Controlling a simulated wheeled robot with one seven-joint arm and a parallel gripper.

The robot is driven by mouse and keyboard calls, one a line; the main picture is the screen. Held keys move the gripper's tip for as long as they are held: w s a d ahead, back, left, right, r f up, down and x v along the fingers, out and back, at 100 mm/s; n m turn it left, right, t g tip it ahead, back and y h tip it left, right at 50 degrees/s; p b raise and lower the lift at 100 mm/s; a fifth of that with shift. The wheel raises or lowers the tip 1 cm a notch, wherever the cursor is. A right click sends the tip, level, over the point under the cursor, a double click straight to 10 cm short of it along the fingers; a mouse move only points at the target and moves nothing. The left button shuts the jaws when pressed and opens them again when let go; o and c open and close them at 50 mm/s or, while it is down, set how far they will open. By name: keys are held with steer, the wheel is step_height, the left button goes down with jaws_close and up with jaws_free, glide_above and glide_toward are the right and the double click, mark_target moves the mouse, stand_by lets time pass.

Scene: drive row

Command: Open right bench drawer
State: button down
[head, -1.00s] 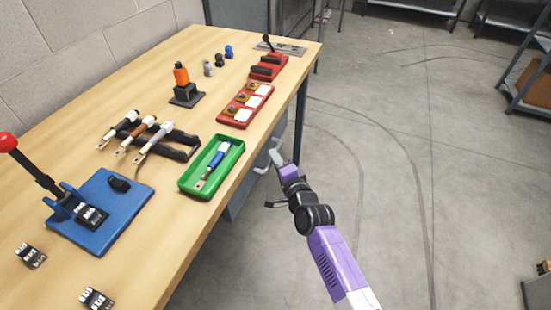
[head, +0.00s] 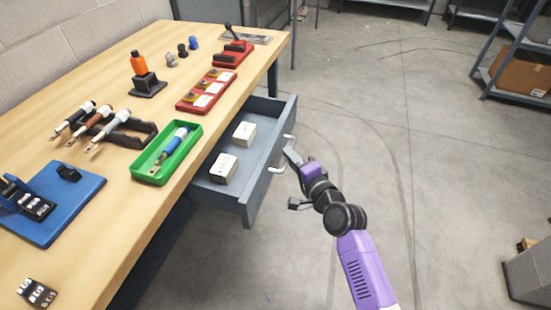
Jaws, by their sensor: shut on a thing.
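The right bench drawer (head: 257,178) is grey and stands well out from under the wooden bench (head: 122,213). Its inside shows, with two small pale boxes in it: one nearer me (head: 223,168) and one farther back (head: 244,133). The pale bar handle (head: 277,169) is on the drawer's outer front. My gripper (head: 289,153) is at the handle and shut on it; the exact finger contact is small and partly hidden.
On the bench top stand a green tray (head: 139,176) with a blue-handled tool, a rack of tools (head: 130,126), red trays (head: 187,104) and a blue board (head: 75,210). A metal shelf (head: 497,62) stands at the far right.

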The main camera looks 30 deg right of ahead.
steer(key=s+d+b, duration=0.2)
steer(key=s+d, duration=0.3)
steer(key=shift+s+d, duration=0.35)
steer(key=shift+s, duration=0.05)
steer(key=shift+f, duration=0.1)
steer(key=c, duration=1.5)
jaws_free()
steer(key=shift+o, duration=0.2)
steer(key=s+r, duration=0.1)
steer(key=s, duration=0.6)
steer(key=shift+s, duration=0.35)
steer(key=shift+r, duration=0.1)
